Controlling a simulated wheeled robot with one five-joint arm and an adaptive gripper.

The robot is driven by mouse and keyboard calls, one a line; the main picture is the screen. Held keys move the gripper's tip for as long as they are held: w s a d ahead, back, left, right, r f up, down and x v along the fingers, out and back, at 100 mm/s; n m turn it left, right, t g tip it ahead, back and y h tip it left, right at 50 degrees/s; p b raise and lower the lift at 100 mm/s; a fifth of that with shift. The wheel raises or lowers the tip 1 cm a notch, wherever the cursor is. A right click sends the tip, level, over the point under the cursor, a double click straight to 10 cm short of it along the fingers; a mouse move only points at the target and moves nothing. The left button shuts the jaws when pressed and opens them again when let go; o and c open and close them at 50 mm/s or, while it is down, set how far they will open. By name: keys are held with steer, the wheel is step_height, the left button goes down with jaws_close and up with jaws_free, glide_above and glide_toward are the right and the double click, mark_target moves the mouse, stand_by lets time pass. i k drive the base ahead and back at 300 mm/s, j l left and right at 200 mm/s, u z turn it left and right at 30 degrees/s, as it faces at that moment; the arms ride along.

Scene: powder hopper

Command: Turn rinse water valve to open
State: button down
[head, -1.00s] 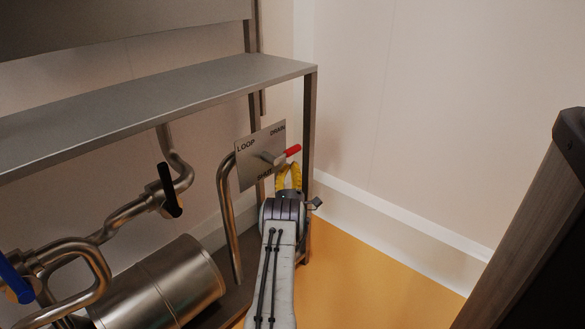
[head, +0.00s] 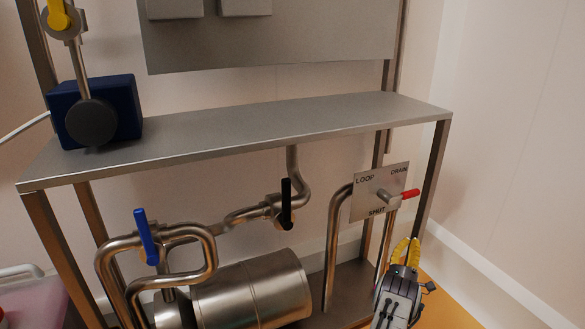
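Several valves are in view, and none has a readable rinse water label. A blue lever handle (head: 147,237) stands nearly upright on the pipework at the lower left. A black lever handle (head: 286,203) stands upright on the middle pipe. A yellow handle (head: 58,15) is on a pipe at the upper left. My gripper (head: 407,241) has yellow fingers with a gap between them. It is empty, below the red-tipped lever and apart from it.
A steel shelf (head: 250,128) spans above the pipes, held by legs such as the right one (head: 432,175). A dark blue box (head: 122,105) sits on its left end. A steel cylinder (head: 252,289) lies below. A pink container (head: 35,303) is at the lower left.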

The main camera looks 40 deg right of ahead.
mark_target(152, 255)
steer(key=k+j, duration=0.1)
steer(key=j, duration=0.25)
steer(key=k+j, duration=0.1)
steer(key=j, duration=0.25)
steer(key=k+j, duration=0.1)
steer(key=j, duration=0.25)
steer(key=k+j, duration=0.1)
steer(key=j, duration=0.25)
